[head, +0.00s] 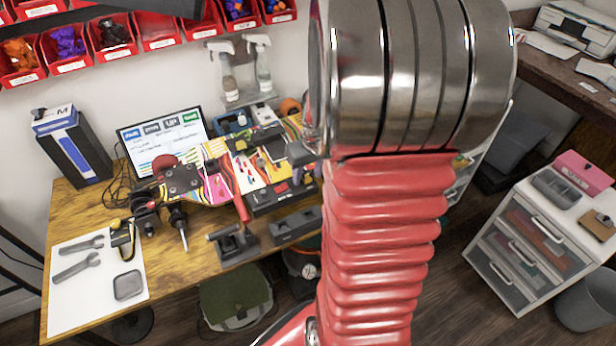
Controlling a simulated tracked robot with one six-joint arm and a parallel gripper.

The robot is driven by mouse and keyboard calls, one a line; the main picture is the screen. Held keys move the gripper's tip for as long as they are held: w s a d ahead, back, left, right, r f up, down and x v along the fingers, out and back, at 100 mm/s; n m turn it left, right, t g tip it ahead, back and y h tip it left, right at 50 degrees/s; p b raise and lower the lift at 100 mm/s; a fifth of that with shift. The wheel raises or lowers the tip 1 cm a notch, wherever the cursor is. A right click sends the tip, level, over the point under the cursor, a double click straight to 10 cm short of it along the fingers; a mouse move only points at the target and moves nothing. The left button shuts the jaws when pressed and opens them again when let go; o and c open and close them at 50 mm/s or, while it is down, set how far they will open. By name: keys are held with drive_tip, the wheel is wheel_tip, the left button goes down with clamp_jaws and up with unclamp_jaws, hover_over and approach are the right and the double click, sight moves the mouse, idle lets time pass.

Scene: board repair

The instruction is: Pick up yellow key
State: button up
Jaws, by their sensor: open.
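I cannot make out a yellow key for certain. A small yellow patch (115,223) shows by a dark device (123,238) at the top right of the white mat (70,308), but it is too small to identify. My arm's red ribbed sleeve and metal joint fill the middle and right of the head view. I cannot make out my gripper; the big joint hides what lies behind it.
Two grey wrenches (78,257) and a dark square pad (128,285) lie on the mat. A colourful board (218,182) crosses the wooden bench (178,282). A monitor (165,138) and a tall box (72,145) stand behind. Red bins (68,48) hang above.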

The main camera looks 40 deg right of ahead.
drive_tip(key=shift+c, duration=0.6)
clamp_jaws()
